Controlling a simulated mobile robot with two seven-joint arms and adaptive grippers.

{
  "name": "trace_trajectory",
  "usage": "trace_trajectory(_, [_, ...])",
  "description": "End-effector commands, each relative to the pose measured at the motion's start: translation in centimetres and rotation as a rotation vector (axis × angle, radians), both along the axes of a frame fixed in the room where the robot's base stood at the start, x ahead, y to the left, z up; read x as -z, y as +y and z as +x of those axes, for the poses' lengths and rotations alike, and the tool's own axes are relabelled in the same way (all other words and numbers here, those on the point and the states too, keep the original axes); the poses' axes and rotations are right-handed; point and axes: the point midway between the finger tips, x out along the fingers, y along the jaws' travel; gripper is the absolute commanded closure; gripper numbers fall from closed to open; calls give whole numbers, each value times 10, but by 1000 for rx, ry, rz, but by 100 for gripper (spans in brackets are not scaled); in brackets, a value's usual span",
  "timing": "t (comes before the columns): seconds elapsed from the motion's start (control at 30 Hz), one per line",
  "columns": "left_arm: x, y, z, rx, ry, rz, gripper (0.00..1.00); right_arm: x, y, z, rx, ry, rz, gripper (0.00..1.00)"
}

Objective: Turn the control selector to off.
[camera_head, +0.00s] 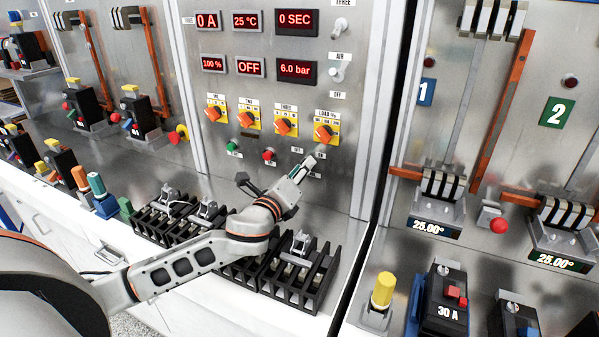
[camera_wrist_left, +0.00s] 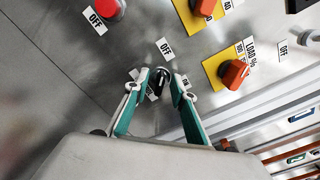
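The control selector appears to be the small black knob (camera_wrist_left: 161,80) on the metal panel, between an OFF label (camera_wrist_left: 165,48) and a partly covered ON label. In the wrist view my left gripper (camera_wrist_left: 159,77) has its two teal fingers apart, one on each side of the knob. A gap shows at the left finger; contact at the right one is unclear. In the head view the left gripper (camera_head: 305,167) is up against the lower panel, below the rightmost orange dial, and hides the knob. My right gripper is in neither view.
Several orange dials on yellow plates, such as the load dial (camera_head: 324,133), sit just above. A green button (camera_head: 232,147) and a red button (camera_head: 268,155) are to the left. Black breaker racks (camera_head: 300,278) stand on the counter below my arm.

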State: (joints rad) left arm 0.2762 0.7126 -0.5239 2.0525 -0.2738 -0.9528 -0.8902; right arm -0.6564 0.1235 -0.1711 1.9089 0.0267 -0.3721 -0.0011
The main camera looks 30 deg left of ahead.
Motion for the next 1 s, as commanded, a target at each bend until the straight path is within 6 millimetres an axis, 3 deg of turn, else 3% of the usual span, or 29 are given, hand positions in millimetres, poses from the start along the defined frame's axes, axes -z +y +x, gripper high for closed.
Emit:
trace_trajectory(0.17, [1,-1,-14,1,2,1,75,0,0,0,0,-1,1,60])
trace_trajectory(0.6, [1,-5,-94,1,2,0,75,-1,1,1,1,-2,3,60])
trace_trajectory(0.8, [1,-6,-114,-1,1,-1,75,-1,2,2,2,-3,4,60])
trace_trajectory(1.0, [0,-6,-120,-1,-1,0,75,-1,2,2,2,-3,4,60])
